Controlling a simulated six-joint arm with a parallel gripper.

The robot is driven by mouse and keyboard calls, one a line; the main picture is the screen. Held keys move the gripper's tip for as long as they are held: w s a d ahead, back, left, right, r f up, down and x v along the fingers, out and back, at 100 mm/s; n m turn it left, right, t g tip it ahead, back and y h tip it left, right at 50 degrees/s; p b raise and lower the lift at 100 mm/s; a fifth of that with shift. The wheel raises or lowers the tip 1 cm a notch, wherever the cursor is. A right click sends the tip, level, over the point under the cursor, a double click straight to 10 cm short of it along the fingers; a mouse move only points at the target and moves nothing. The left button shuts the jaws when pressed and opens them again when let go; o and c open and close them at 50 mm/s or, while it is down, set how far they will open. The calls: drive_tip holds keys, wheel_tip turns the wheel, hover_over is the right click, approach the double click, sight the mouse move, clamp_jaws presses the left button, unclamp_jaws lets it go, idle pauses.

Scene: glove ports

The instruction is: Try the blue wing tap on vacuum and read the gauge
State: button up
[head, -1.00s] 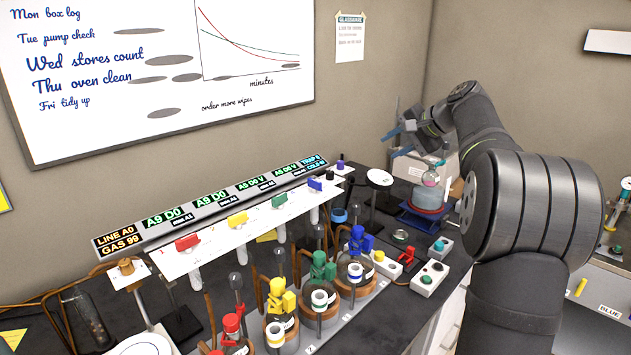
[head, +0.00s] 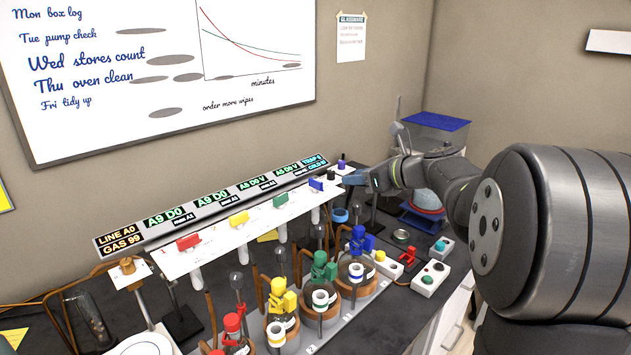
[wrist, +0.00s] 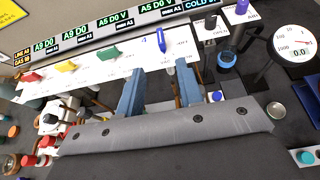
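The blue wing tap (head: 316,185) is the rightmost of the coloured taps on the white sloping rail. In the wrist view the blue tap (wrist: 161,41) points up and down the picture, across the rail. My gripper (head: 350,180) is to the right of it in the head view. In the wrist view my gripper (wrist: 159,70) is open and empty, with the tap between and just beyond its blue fingertips, apart from them. The round white gauge (wrist: 295,45) shows at the right in the wrist view, reading about 0.0. My arm hides it in the head view.
Red (head: 188,242), yellow (head: 238,218) and green (head: 280,200) wing taps sit left along the rail. A black knob (wrist: 210,26) and a purple-topped knob (wrist: 241,10) stand close right of the blue tap. Glass flasks with coloured clamps (head: 323,268) crowd in front.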

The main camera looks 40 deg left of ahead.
sight(315, 180)
drive_tip(key=x, duration=1.5)
drive_tip(key=shift+s+a+f, duration=0.1)
drive_tip(key=shift+c, duration=0.2)
clamp_jaws()
